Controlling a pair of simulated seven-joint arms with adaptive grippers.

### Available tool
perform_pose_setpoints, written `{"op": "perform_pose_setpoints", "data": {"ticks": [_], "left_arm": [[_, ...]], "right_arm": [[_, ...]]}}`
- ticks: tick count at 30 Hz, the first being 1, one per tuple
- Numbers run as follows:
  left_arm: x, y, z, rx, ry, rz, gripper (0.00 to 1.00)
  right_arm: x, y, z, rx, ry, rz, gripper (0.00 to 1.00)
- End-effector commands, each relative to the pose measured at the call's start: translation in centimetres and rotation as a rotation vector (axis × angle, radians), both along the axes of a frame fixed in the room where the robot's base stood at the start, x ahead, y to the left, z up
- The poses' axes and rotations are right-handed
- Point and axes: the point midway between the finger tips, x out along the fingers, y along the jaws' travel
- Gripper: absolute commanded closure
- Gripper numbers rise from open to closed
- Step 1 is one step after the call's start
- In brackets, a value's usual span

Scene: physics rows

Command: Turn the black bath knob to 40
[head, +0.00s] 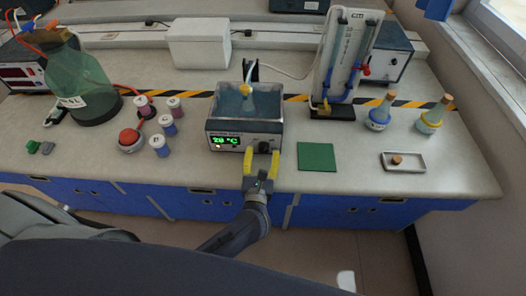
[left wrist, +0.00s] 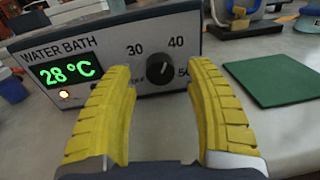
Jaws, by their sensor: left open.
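The water bath (head: 244,117) stands on the bench with a green display reading 28 °C. Its black knob (left wrist: 160,70) is on the front panel, with dial marks 30, 40 and 50 around it; a white pointer mark on it points roughly upward, between 30 and 40. The knob also shows in the head view (head: 264,147). My left gripper (head: 262,157) is open in front of the panel, its yellow fingers on either side of the knob in the left wrist view (left wrist: 161,78). No contact with the knob is clear. My right gripper is not seen.
A green mat (head: 316,157) lies to the right, a metal tray (head: 403,167) farther right. Several small bottles and a red-topped item (head: 129,138) stand left. The bench front is clear between them.

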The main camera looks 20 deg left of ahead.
Motion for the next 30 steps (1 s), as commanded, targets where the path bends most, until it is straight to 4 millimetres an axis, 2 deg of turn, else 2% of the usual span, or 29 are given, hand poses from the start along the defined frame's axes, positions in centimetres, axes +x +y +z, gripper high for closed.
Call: {"op": "perform_pose_setpoints", "data": {"ticks": [6,18,30], "left_arm": [[1.21,0.2,0.01,0.001,0.0,0.0,0.46],[1.38,0.22,0.0,0.001,0.0,0.0,0.47],[1.37,0.22,0.01,0.001,0.0,0.0,0.94]], "right_arm": [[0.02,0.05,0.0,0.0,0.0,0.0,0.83],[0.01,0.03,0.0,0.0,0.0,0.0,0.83],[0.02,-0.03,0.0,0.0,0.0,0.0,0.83]]}}
